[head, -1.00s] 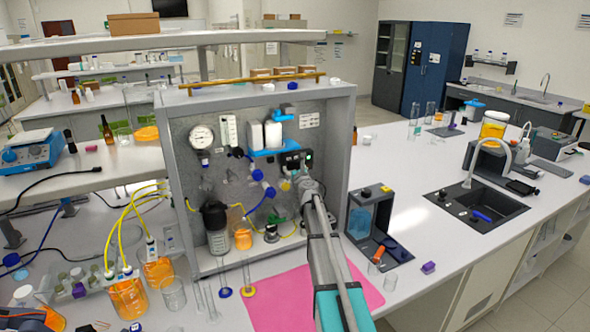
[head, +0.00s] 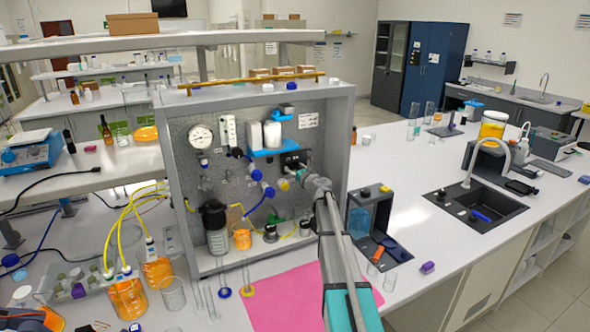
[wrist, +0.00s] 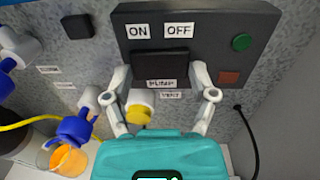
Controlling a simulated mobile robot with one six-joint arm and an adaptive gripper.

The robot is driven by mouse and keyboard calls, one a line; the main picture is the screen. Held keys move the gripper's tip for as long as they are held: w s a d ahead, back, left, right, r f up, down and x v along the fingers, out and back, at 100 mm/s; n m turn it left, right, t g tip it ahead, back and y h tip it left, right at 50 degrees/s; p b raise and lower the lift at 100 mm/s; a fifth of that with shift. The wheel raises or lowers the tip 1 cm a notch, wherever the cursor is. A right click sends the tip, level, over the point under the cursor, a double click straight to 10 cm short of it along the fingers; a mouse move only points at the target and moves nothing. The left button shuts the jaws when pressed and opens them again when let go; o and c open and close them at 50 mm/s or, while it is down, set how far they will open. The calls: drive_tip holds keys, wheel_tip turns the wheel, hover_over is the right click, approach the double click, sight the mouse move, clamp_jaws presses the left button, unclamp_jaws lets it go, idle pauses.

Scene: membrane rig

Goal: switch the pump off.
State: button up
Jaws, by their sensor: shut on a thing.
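The pump switch panel (wrist: 225,35) is a dark box on the rig's grey back wall, marked ON at left and OFF at right. A black switch block (wrist: 160,65) sits below these words, above a PUMP label (wrist: 161,84). My gripper (wrist: 162,78) has one finger at each side of the block and is shut on it. A green disc (wrist: 241,42) and a dull red square (wrist: 229,77) are on the panel's right. In the head view, my gripper partly hides the panel (head: 291,160).
A white valve with a yellow end (wrist: 140,108) hangs just below the switch, between my fingers. A blue-and-white fitting (wrist: 77,125) is to the left. The rig's side wall (head: 338,130) is close on the right. A pink mat (head: 285,297) lies in front.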

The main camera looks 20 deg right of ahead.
idle(0.3)
drive_tip(key=o, duration=1)
drive_tip(key=shift+o, duration=0.2)
drive_tip(key=s+d, duration=0.1)
drive_tip(key=s, duration=1.1)
drive_tip(key=shift+d, duration=0.2)
